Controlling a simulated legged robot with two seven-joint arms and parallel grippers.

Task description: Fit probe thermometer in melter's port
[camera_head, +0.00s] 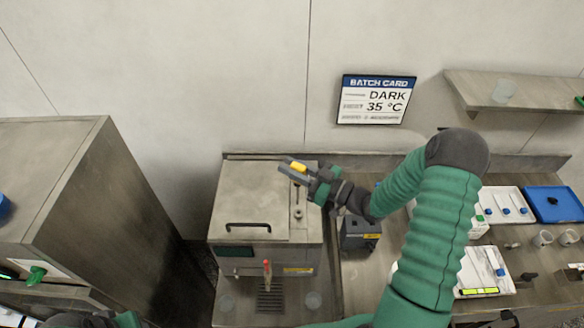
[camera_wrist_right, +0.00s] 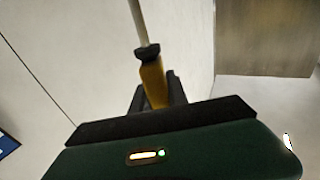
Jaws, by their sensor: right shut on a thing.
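The melter (camera_head: 262,196) is a steel box with a lid and a black handle, standing against the back wall. A small round fitting (camera_head: 298,213), which looks like its port, is on the top at the right. My right gripper (camera_head: 292,168) is over the rear right of the melter's top, shut on the yellow handle of the probe thermometer (camera_head: 299,166). In the right wrist view the yellow handle (camera_wrist_right: 153,85) has a black collar and a pale rod extending from it. The rod's tip is out of frame.
A steel cabinet (camera_head: 75,185) stands at the left. A dark grey device (camera_head: 358,236) sits right of the melter. White trays (camera_head: 506,208), a blue tray (camera_head: 553,204) and small cups are on the right counter. A batch card (camera_head: 377,100) and shelf (camera_head: 515,92) are on the wall.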

